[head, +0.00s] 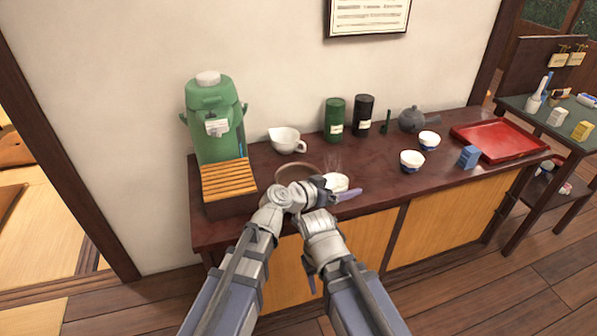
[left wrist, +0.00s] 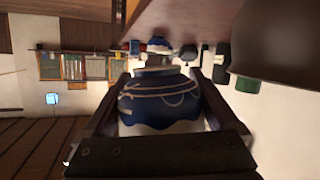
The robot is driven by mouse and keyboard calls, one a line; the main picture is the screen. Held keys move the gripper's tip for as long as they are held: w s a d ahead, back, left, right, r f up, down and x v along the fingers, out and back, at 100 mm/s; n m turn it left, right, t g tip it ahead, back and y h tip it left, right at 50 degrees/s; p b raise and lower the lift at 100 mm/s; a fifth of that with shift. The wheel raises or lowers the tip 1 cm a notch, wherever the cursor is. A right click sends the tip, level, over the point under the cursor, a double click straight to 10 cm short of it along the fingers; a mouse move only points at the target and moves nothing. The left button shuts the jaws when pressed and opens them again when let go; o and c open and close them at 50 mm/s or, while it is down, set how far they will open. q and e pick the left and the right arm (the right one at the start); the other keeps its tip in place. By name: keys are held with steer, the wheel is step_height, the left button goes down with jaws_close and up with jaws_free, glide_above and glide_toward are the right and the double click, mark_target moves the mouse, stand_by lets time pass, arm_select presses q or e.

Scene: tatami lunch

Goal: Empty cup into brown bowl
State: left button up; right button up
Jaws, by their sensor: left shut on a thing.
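The cup is blue and white; in the left wrist view the cup (left wrist: 160,103) fills the space between my two fingers. In the head view the cup (head: 336,181) shows its pale inside, looks tilted, and has faint steam above it. My left gripper (head: 343,193) is shut on it, just right of the brown bowl. The brown bowl (head: 285,174) stands on the dark counter, its front hidden by my left wrist. It seems to be the large dark shape (left wrist: 285,45) at the upper right of the left wrist view. My right gripper's fingers do not show.

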mark_target(337, 174)
arm_select(q)
steer(key=r, duration=0.1)
steer(key=w+a+r+n+p, duration=0.1)
steer(key=shift+a+r+h, duration=0.1)
steer(key=shift+r+h, duration=0.2)
steer(key=shift+r, duration=0.1)
steer(key=shift+w+a+r+n, duration=0.1)
steer(key=shift+w+a+n, duration=0.15)
steer(key=shift+n, duration=0.35)
steer(key=shift+w+a+r+n+g+h, duration=0.2)
steer(key=shift+n+g+h, duration=0.1)
steer(key=shift+w+a+f+b, duration=0.1)
steer(key=shift+w+a+b, duration=0.05)
steer(key=shift+b, duration=0.15)
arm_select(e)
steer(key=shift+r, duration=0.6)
arm_select(q)
steer(key=shift+a+f+n, duration=0.1)
steer(key=shift+n, duration=0.2)
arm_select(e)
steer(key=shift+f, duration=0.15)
arm_select(q)
steer(key=shift+w+a+n+h+b, duration=0.45)
steer(key=shift+n+h+b, duration=0.15)
steer(key=shift+n, duration=0.2)
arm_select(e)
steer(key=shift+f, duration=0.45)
arm_select(q)
steer(key=shift+r, duration=0.25)
